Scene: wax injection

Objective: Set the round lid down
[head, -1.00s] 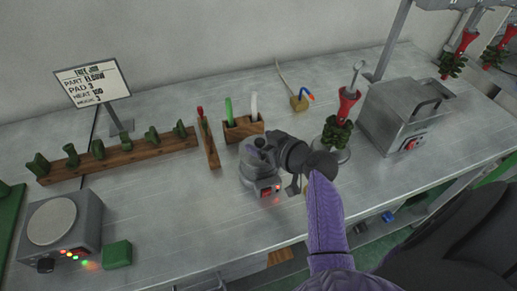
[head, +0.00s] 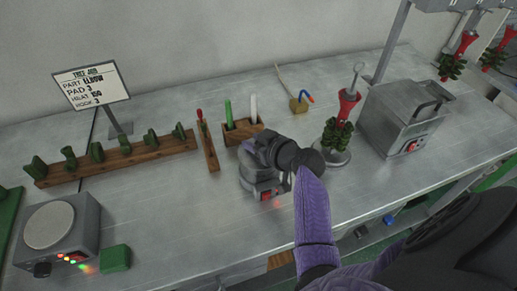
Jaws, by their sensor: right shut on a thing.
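A small round grey pot (head: 262,190) with a red switch stands on the metal bench, near the middle of the head view. My right gripper (head: 255,156) is directly over the top of the pot, pointing down. It is shut on the round lid, which is mostly hidden by the gripper and wrist. I cannot tell whether the lid touches the pot's rim. My left gripper is not in view.
A wooden block (head: 243,130) with a green and a white tool stands just behind the pot. A red and green wax tree (head: 338,130) on a round base stands to the right, near a metal box (head: 402,115).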

